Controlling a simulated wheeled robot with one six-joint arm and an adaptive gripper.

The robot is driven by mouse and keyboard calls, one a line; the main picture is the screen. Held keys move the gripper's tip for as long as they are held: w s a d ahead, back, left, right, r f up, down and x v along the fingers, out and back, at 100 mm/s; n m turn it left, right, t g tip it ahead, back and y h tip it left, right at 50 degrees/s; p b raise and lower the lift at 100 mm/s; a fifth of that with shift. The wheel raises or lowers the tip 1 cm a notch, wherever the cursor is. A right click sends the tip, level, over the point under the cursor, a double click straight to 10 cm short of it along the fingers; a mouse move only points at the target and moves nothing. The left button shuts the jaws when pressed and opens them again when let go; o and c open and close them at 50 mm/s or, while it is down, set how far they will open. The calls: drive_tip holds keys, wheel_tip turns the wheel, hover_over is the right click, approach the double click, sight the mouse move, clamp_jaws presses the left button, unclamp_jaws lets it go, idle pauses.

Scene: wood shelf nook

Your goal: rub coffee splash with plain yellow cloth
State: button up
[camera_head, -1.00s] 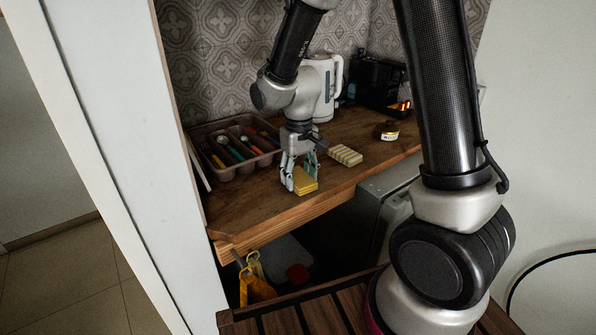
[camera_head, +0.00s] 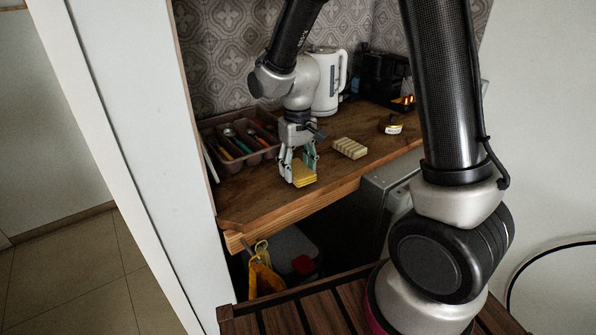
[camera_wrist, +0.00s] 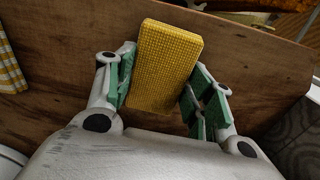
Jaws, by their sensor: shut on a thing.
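The plain yellow cloth (camera_head: 304,176) is a folded, thick pad near the front edge of the wooden counter. My gripper (camera_head: 300,172) is shut on it from above, with one finger on each side. In the wrist view the cloth (camera_wrist: 165,65) stands between the green-padded fingers (camera_wrist: 165,95), its weave plain to see. It is low over the counter; I cannot tell for sure whether it touches the wood. I cannot make out the coffee splash in either view; the cloth and gripper may hide it.
A pale striped folded cloth (camera_head: 350,148) lies right of my gripper. A cutlery tray (camera_head: 232,166) is to the left. A white kettle (camera_head: 328,88), a black appliance (camera_head: 382,78) and a small jar (camera_head: 391,126) stand behind. Yellow cloths (camera_head: 262,276) hang below the counter's front edge (camera_head: 300,208).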

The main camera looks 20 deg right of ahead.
drive_tip(key=shift+d+r, duration=0.1)
drive_tip(key=shift+r, duration=3.45)
